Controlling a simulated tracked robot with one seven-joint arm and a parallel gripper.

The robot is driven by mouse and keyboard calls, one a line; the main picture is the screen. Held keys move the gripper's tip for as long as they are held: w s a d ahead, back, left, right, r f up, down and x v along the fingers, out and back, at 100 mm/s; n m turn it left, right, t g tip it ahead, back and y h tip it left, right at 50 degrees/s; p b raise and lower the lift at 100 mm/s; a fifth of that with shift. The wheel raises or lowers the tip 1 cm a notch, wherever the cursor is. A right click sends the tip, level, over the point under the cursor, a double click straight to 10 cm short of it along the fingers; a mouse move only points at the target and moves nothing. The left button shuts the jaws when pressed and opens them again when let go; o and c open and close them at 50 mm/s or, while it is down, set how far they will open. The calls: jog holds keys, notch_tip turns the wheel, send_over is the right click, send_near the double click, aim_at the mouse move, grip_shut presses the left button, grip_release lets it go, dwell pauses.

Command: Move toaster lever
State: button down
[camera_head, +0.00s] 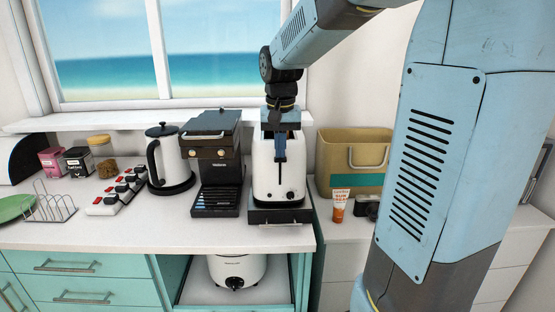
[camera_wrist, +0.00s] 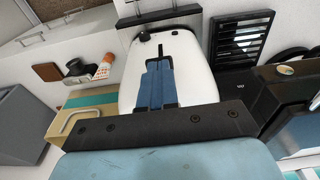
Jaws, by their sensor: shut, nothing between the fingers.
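The white toaster (camera_head: 265,180) stands upright on a black base on the counter, right of the black coffee machine. My gripper (camera_head: 281,158) points down in front of the toaster's front face, shut and empty. In the wrist view, the toaster (camera_wrist: 200,72) appears upside down behind my two blue fingers (camera_wrist: 160,64), which are together over the dark vertical lever slot. A small dark knob (camera_head: 290,195) sits low on the front. The lever itself is hidden or cannot be told apart from the fingers. I cannot tell whether the fingers touch it.
Left of the toaster are the coffee machine (camera_head: 212,150), a white kettle (camera_head: 168,158) and a power strip (camera_head: 118,192). To the right are a beige bin (camera_head: 350,145) and an orange-and-white tube (camera_head: 340,205). A white cooker (camera_head: 237,270) sits below the counter.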

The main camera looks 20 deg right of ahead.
notch_tip(320, 180, down, 7)
dwell(0.6)
jog(key=shift+s+r, duration=0.1)
jog(key=shift+r, duration=0.05)
jog(key=s, duration=0.1)
jog(key=s+a+r, duration=0.1)
jog(key=shift+s, duration=0.35)
send_near(280, 161)
jog(key=s+r, duration=0.2)
jog(key=s, duration=0.1)
jog(key=shift+w+a+f, duration=0.1)
jog(key=shift+a, duration=0.35)
